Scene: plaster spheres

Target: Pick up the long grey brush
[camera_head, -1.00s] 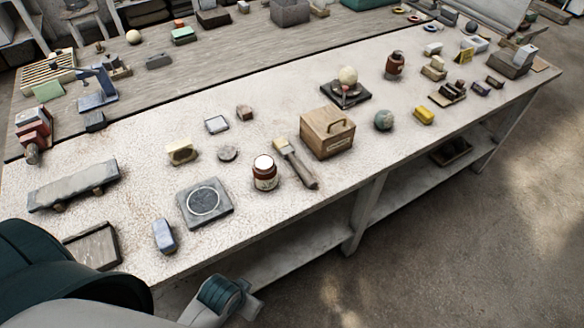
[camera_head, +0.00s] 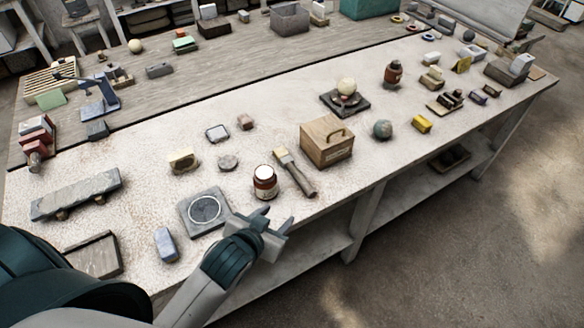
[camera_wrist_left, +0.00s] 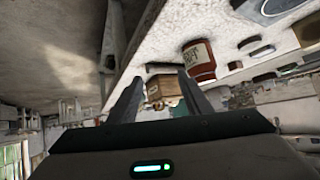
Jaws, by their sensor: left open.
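The long grey brush (camera_head: 299,180) lies on the white table, its pale bristle end toward the back and its grey-brown handle toward the front edge. It lies between a brown-red jar (camera_head: 265,183) and a wooden box (camera_head: 326,141). My left gripper (camera_head: 274,222) is open and empty at the table's front edge, in front of the jar and short of the brush handle. In the left wrist view the open fingers (camera_wrist_left: 158,88) frame the wooden box (camera_wrist_left: 163,94); a dark strip (camera_wrist_left: 160,68) there may be the brush, but I cannot tell. My right gripper is out of view.
A grey slab with a circle (camera_head: 205,210) and a blue block (camera_head: 166,244) lie left of my gripper. The jar also stands close in the left wrist view (camera_wrist_left: 198,60). A greenish ball (camera_head: 382,129) sits right of the box. The floor in front is clear.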

